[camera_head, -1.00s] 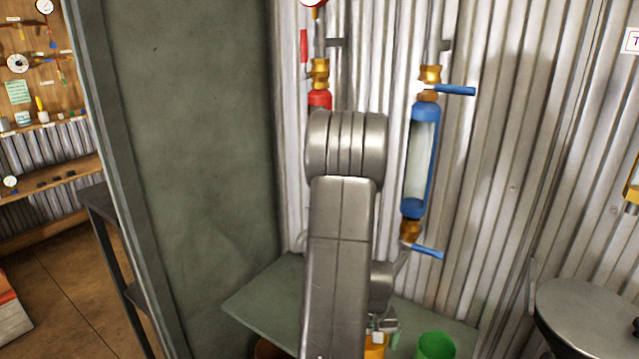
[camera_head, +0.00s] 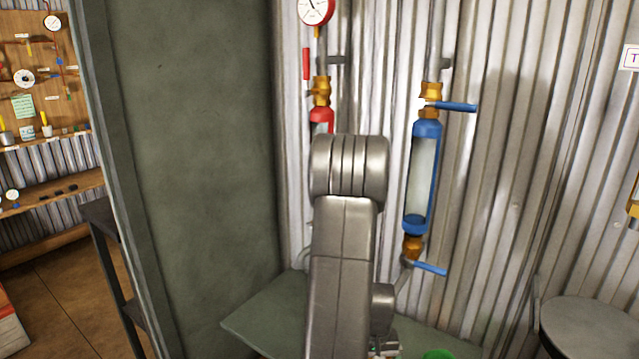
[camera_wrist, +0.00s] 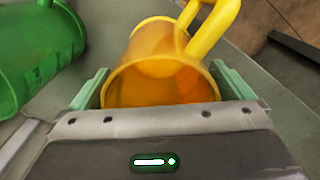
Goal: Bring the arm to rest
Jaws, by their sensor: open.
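My gripper (camera_wrist: 161,88) shows in the wrist view with its two pale green fingers apart, one on each side of a yellow-orange mug (camera_wrist: 160,50). The mug's open mouth faces the gripper, and its yellow handle points up and right. I cannot tell whether the fingers touch it. In the head view my grey arm rises in the middle and bends down, and the gripper is mostly hidden at the bottom edge. A green cup (camera_wrist: 38,55) lies left of the gripper in the wrist view; its rim (camera_head: 438,355) just shows in the head view.
A grey-green bench (camera_head: 265,315) is below my arm. Behind it, a red-handled pipe with a gauge (camera_head: 316,8) and a blue sight-glass cylinder (camera_head: 421,175) with blue levers stand against the corrugated wall. A green panel (camera_head: 190,150) is at left and a round grey table (camera_head: 595,325) at right.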

